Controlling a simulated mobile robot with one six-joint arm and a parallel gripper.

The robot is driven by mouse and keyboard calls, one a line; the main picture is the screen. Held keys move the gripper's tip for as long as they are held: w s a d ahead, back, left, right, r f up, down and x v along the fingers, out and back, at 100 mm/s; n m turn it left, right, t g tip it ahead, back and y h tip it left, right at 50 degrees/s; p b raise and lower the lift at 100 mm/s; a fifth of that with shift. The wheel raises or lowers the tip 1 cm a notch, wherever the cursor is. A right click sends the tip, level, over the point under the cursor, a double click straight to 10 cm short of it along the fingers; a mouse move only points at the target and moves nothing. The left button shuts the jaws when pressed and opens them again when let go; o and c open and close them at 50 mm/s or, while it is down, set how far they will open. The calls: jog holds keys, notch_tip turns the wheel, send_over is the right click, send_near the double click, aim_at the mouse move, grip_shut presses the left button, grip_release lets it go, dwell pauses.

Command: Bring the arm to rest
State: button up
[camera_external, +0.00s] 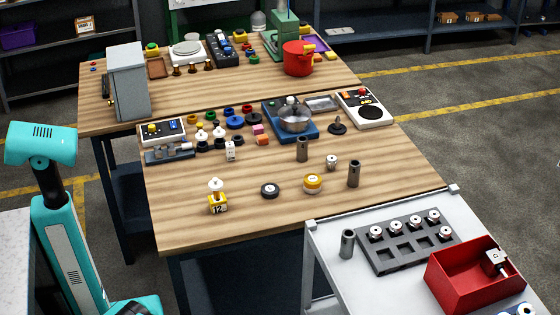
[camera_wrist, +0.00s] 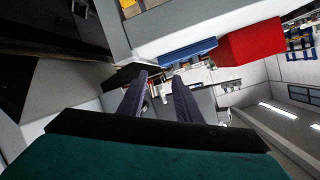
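My arm (camera_external: 62,225) stands at the left edge of the external view, teal, with its links folded upright beside the wooden tables. My gripper is out of sight in that view. In the wrist view my gripper (camera_wrist: 161,79) shows two dark fingers with a clear gap between them. It is open and nothing is held between the fingers. The wrist picture is strongly tilted, with distant shelving and ceiling lights beyond the fingers. The fingers appear to touch nothing.
A wooden table (camera_external: 350,220) carries many small parts, a blue scale-like device (camera_external: 283,122) and upright grey cylinders. A grey table at the front right holds a dark tray (camera_external: 386,263) and a red bin (camera_external: 440,275). A grey surface (camera_external: 14,270) lies left of my arm.

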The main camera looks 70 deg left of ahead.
jog(key=s+d+f+m+g+h+p, duration=0.15)
jog(key=s+d+f, duration=0.25)
jog(key=d, duration=0.4)
jog(key=s+d+f+m+g+h, duration=0.1)
jog(key=s+d+f+m+h, duration=0.2)
jog(key=s+d, duration=0.3)
jog(key=a+f+m+g+y+p, duration=0.1)
jog(key=a+f+g+y, duration=0.2)
jog(key=f, duration=1.6)
jog(key=a+f+m+g+y+p, duration=0.15)
jog(key=a+f, duration=0.35)
jog(key=f, duration=1.4)
jog(key=s+a+f+n+g+y+p, duration=0.15)
jog(key=a+f, duration=0.25)
jog(key=a, duration=0.7)
jog(key=a+f+n+g+y+p, duration=0.1)
jog(key=a+f+n+g, duration=0.25)
jog(key=a, duration=0.85)
jog(key=s+a+f+n+g+y+p, duration=0.1)
jog(key=a+f, duration=0.4)
jog(key=a, duration=0.6)
jog(key=s+a+f+n+g+h+p, duration=0.1)
jog(key=s+a+n+g+h+p, duration=0.2)
jog(key=s+a, duration=1.6)
jog(key=s+n+g, duration=0.1)
jog(key=n+g, duration=0.2)
jog(key=n, duration=0.1)
jog(key=shift+s+g, duration=0.3)
jog(key=shift+s, duration=0.05)
